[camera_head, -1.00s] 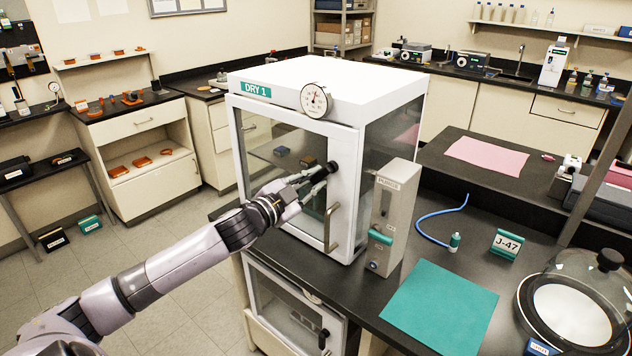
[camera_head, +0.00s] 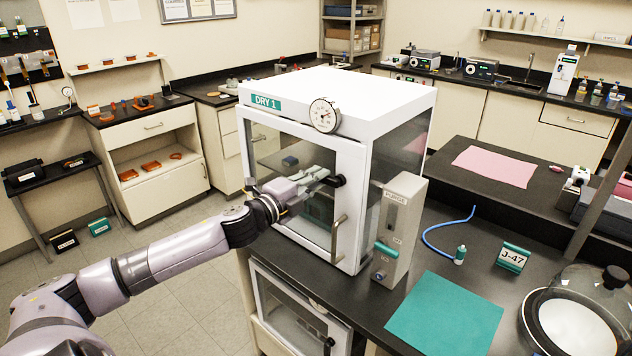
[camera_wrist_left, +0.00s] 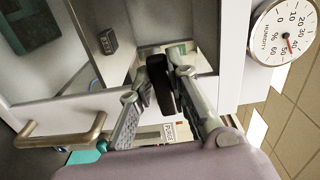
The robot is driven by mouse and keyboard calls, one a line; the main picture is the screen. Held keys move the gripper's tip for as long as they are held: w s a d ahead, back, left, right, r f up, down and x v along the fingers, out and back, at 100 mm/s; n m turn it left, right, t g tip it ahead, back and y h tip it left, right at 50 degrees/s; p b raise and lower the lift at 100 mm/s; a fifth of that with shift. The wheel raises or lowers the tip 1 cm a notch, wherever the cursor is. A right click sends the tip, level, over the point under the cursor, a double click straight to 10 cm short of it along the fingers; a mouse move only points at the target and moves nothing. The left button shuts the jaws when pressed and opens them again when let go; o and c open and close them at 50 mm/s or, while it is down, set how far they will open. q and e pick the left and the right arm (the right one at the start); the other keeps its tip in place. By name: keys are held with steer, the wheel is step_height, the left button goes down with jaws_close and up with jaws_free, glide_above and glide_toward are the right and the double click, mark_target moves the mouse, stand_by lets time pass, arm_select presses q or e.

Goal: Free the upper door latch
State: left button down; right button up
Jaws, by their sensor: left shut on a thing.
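The dry cabinet (camera_head: 385,125) labelled DRY 1 stands on the dark bench. Its upper glass door looks closed. The black upper door latch (camera_head: 338,181) sits on the door's right frame, above a metal bar handle (camera_head: 337,238). My left gripper (camera_head: 328,178) reaches in from the left and is shut on the latch, hiding part of it. In the left wrist view, the black latch grip (camera_wrist_left: 160,84) lies between the two fingers of my left gripper (camera_wrist_left: 165,75). The latch's exact angle is hard to tell. My right gripper is not in view.
A grey PURGE box (camera_head: 402,225) with a teal lever stands right beside the door. A lower cabinet door (camera_head: 285,305) has its own black latch (camera_head: 327,342). A round humidity gauge (camera_head: 325,115) sits above the upper door. A teal mat (camera_head: 445,315) lies on the bench.

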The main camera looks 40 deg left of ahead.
arm_select(q)
steer(key=shift+m, duration=0.4)
steer(key=c, duration=1.5)
jaws_free()
steer(key=shift+r, duration=0.1)
steer(key=shift+s, duration=0.15)
steer(key=shift+s+a, duration=0.15)
steer(key=shift+s, duration=1.8)
steer(key=shift+s+a, duration=0.2)
steer(key=shift+s, duration=1.75)
steer(key=shift+s+a, duration=0.15)
steer(key=shift+s, duration=1.8)
